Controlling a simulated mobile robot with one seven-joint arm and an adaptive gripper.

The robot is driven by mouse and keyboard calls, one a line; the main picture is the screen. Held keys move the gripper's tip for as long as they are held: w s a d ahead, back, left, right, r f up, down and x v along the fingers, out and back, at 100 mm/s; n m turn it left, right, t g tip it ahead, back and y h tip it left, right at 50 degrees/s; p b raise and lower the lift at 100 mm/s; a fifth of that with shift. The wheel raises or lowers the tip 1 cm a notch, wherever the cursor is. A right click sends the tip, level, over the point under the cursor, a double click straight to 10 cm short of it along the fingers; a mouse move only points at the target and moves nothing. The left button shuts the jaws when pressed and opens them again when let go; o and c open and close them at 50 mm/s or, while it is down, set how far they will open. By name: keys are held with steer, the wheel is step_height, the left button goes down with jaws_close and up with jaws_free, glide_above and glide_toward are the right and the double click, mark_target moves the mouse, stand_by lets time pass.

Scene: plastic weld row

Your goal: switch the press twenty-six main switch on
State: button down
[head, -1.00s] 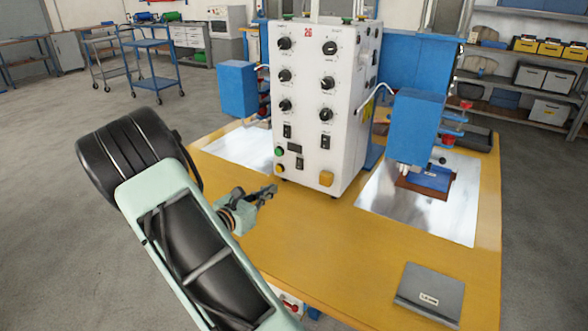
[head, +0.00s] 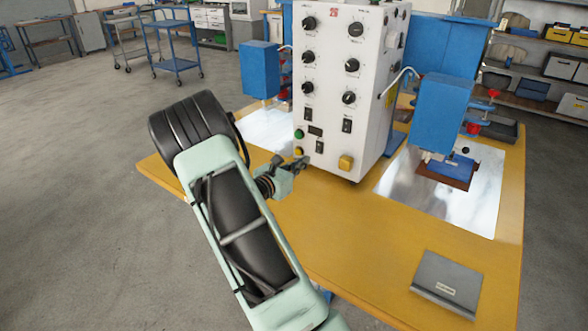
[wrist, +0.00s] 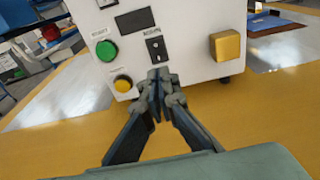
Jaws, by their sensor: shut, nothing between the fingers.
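The white press cabinet marked 26 (head: 338,75) stands on the yellow table. A small black rocker switch (wrist: 156,48) is low on its front face, right of a green button (wrist: 107,51) and below a dark display (wrist: 134,21). This rocker also shows in the head view (head: 320,147); its label is too small to read surely. My gripper (wrist: 160,77) is shut and empty. Its fingertips are just below the rocker in the wrist view; contact cannot be told. In the head view my gripper (head: 302,163) is at the cabinet's lower left front.
A round yellow button (wrist: 123,84) lies left of my fingertips, and a square yellow button (wrist: 226,46) lies right of the rocker. Two more rockers and several black knobs are higher up. Blue press heads flank the cabinet. A grey folder (head: 447,284) lies on the table's front.

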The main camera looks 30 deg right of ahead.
mark_target(318, 152)
steer(key=x, duration=0.6)
steer(key=shift+w, duration=0.1)
steer(key=f+b, duration=0.1)
steer(key=b, duration=0.2)
steer(key=shift+w+d+h, duration=0.1)
steer(key=shift+d+h, duration=0.25)
steer(key=shift+h, duration=0.05)
steer(key=shift+r, duration=0.4)
steer(key=shift+a, duration=0.1)
steer(key=shift+a+f+t, duration=0.15)
steer(key=shift+a+t, duration=0.15)
steer(key=shift+a, duration=0.05)
steer(key=v, duration=0.4)
steer(key=f+v, duration=0.1)
steer(key=v, duration=0.3)
steer(key=f+p+v, duration=0.1)
steer(key=v, duration=0.4)
steer(key=shift+f, duration=0.1)
